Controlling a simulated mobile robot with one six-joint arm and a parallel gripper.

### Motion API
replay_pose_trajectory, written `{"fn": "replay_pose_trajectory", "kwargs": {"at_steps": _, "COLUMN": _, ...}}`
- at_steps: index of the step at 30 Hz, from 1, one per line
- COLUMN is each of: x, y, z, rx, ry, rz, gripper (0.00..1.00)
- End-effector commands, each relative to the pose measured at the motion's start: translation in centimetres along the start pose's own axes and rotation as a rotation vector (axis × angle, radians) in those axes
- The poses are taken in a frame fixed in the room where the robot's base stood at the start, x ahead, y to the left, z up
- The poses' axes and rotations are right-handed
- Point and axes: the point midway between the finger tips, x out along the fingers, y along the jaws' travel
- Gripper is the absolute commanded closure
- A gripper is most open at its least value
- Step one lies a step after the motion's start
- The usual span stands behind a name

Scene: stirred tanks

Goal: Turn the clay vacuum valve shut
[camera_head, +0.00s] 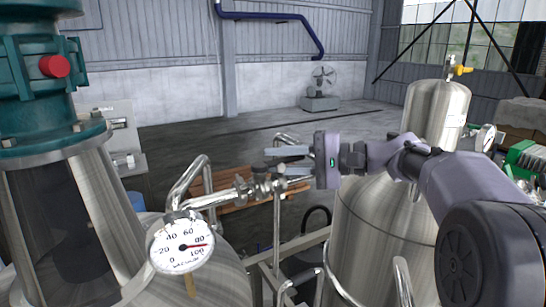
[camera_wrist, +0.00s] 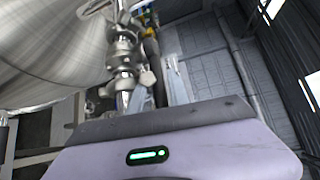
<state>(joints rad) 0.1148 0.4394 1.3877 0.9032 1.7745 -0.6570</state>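A steel pipe with a valve body (camera_head: 263,188) runs right from above the vacuum gauge (camera_head: 181,246); its fittings also show in the wrist view (camera_wrist: 124,50). I cannot make out a clay-coloured handle on it in either view. My gripper (camera_head: 270,161) reaches in from the right at the pipe's right end. Its two grey fingers are apart, one above the other, close to the valve fittings. In the wrist view my gripper (camera_wrist: 160,78) has its fingers beside the fittings.
A steel tank with a teal top (camera_head: 50,85) stands at the left. Another steel tank (camera_head: 375,235) stands below my arm, with a taller cylinder (camera_head: 437,110) with a yellow valve (camera_head: 459,69) behind. A wooden pallet (camera_head: 228,188) lies on the floor behind the pipe.

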Motion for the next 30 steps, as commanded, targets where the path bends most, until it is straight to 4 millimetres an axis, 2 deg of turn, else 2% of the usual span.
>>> {"fn": "replay_pose_trajectory", "kwargs": {"at_steps": 4, "x": 1.06, "y": -0.02, "z": 0.02, "rx": 0.001, "ry": 0.0, "rz": 0.0, "gripper": 0.77}}
{"fn": "replay_pose_trajectory", "kwargs": {"at_steps": 12, "x": 1.27, "y": 0.03, "z": 0.01, "rx": 0.001, "ry": 0.0, "rz": 0.0, "gripper": 0.77}}
{"fn": "replay_pose_trajectory", "kwargs": {"at_steps": 16, "x": 1.25, "y": 0.03, "z": 0.01, "rx": 0.0, "ry": 0.0, "rz": 0.0, "gripper": 1.0}}
{"fn": "replay_pose_trajectory", "kwargs": {"at_steps": 30, "x": 1.23, "y": 0.03, "z": 0.01, "rx": 0.0, "ry": 0.0, "rz": 0.001, "gripper": 1.0}}
